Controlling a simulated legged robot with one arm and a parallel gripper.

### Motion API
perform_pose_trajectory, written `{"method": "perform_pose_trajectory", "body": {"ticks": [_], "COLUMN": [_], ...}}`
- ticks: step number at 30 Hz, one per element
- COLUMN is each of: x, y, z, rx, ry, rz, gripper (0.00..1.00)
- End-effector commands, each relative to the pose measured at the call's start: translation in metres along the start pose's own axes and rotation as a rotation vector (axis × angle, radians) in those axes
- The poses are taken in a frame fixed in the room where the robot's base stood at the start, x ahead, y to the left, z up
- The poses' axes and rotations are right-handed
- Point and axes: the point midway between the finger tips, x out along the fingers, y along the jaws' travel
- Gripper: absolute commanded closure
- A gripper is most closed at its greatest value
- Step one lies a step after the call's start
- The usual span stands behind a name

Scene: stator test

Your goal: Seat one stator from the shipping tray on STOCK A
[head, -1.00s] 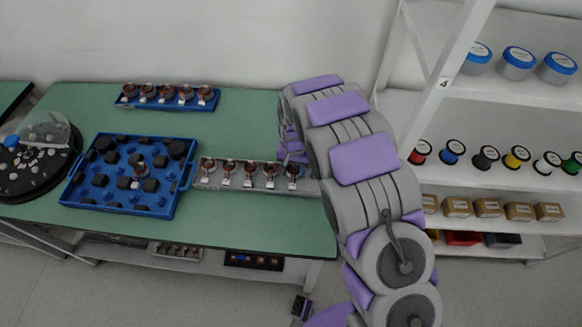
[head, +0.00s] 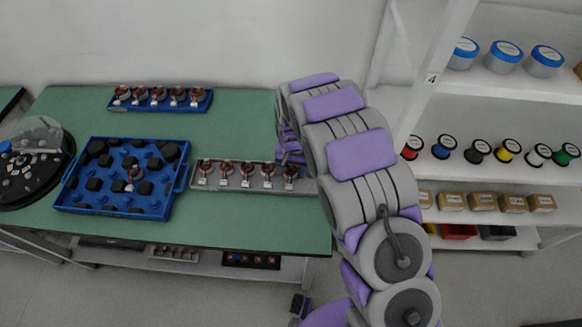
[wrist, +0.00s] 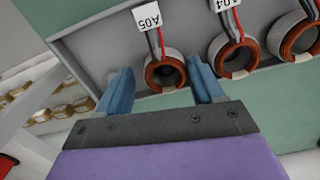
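A grey rack (head: 217,187) holds a row of several copper-wound stators. In the wrist view, the stator tagged A05 (wrist: 150,77) lies just beyond and between the fingertips of my gripper (wrist: 160,66), and the stator tagged A04 (wrist: 223,62) sits to its right. My gripper is open; I cannot tell whether a finger touches A05. In the head view my arm hides the gripper at the rack's right end. No STOCK A or shipping-tray label is readable.
A narrow blue rack (head: 158,107) with several stators stands at the back of the green table (head: 240,232). A round dark turntable (head: 30,180) is at the left. Shelves with spools (head: 445,147), jars (head: 503,57) and boxes (head: 481,201) stand right of my arm.

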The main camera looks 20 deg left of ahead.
Motion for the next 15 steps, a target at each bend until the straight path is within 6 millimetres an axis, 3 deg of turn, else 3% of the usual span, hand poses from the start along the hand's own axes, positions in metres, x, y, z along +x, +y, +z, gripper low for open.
{"method": "perform_pose_trajectory", "body": {"ticks": [15], "x": [-0.0006], "y": [-0.0011], "z": [0.0000], "rx": [-0.001], "ry": [0.000], "rz": [0.001], "gripper": [0.33]}}
